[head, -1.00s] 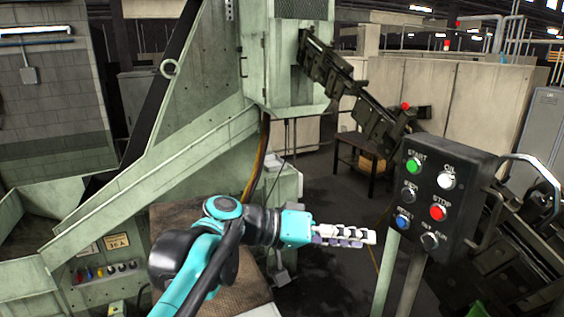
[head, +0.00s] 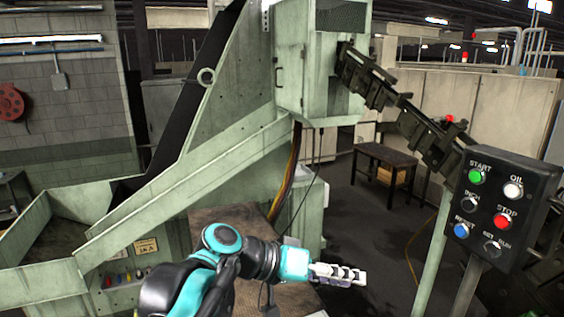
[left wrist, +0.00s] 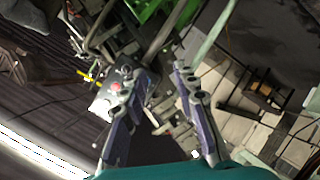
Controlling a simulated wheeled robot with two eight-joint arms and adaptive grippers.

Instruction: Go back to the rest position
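My left gripper (head: 340,274) reaches in from the bottom middle of the head view, pointing right. It is empty. In the left wrist view its two fingers (left wrist: 158,85) stand apart with a clear gap, so it is open. The black control panel (head: 498,208) is to the right of the gripper, with free space between them. It carries a green START button (head: 475,177), a red STOP button (head: 501,221), a blue button (head: 460,230) and several others. My right gripper is in neither view.
A large pale green machine (head: 235,105) with a sloped chute fills the left and middle. A dark feed rail (head: 400,110) slopes down to the right. A small dark table (head: 385,158) stands behind, on open dark floor. A red reel (head: 12,102) hangs at the far left.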

